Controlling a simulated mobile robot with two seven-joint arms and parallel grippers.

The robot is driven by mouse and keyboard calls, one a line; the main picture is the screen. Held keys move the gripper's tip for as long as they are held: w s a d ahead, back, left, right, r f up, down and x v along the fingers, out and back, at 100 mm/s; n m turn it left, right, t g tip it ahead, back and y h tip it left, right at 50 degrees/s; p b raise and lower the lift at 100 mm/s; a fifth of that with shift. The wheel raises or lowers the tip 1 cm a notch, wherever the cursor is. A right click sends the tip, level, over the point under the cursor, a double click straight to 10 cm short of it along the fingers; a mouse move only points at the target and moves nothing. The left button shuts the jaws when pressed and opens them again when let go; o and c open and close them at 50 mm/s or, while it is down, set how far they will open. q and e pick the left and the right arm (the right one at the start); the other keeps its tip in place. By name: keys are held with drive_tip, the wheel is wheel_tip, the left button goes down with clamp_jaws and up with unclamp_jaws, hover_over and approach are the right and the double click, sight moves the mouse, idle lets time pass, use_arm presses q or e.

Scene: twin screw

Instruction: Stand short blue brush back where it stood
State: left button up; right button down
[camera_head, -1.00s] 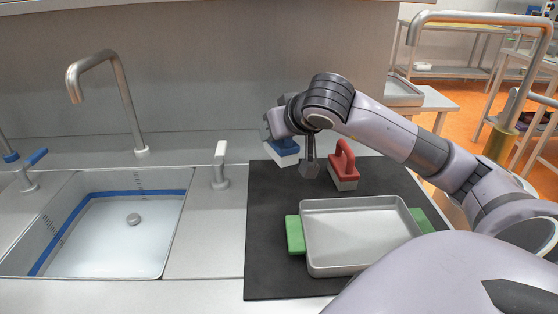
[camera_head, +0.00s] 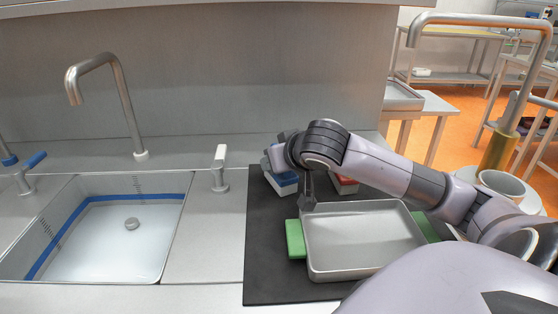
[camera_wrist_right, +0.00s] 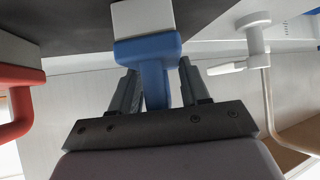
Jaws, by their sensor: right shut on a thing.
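The short blue brush (camera_head: 283,182) has a blue handle and a pale block below. My right gripper (camera_wrist_right: 157,88) is shut on its handle, one finger on each side. The brush is close over the back left of the black mat (camera_head: 268,275); I cannot tell whether its block touches the mat. In the right wrist view the blue handle (camera_wrist_right: 150,50) runs between the fingers, with the pale block beyond. In the head view my right wrist covers the top of the handle. My left gripper is not in view.
A red brush (camera_head: 344,184) stands on the mat to the right, partly hidden by my right arm. A grey metal tray (camera_head: 318,268) lies over a green thing (camera_head: 295,238) in front. A sink (camera_head: 110,240) and taps are to the left.

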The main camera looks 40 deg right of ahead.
drive_tip(key=c, duration=0.5)
unclamp_jaws()
drive_tip(key=shift+f, duration=0.1)
drive_tip(key=shift+c, duration=0.2)
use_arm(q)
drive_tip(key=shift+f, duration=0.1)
use_arm(e)
drive_tip(key=shift+r, duration=0.3)
use_arm(q)
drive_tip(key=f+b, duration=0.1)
drive_tip(key=b, duration=0.2)
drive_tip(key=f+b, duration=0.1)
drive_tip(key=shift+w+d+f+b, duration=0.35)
use_arm(e)
drive_tip(key=v, duration=1.1)
drive_tip(key=shift+s+a, duration=0.15)
drive_tip(key=shift+s, duration=0.25)
drive_tip(key=shift+r, duration=0.1)
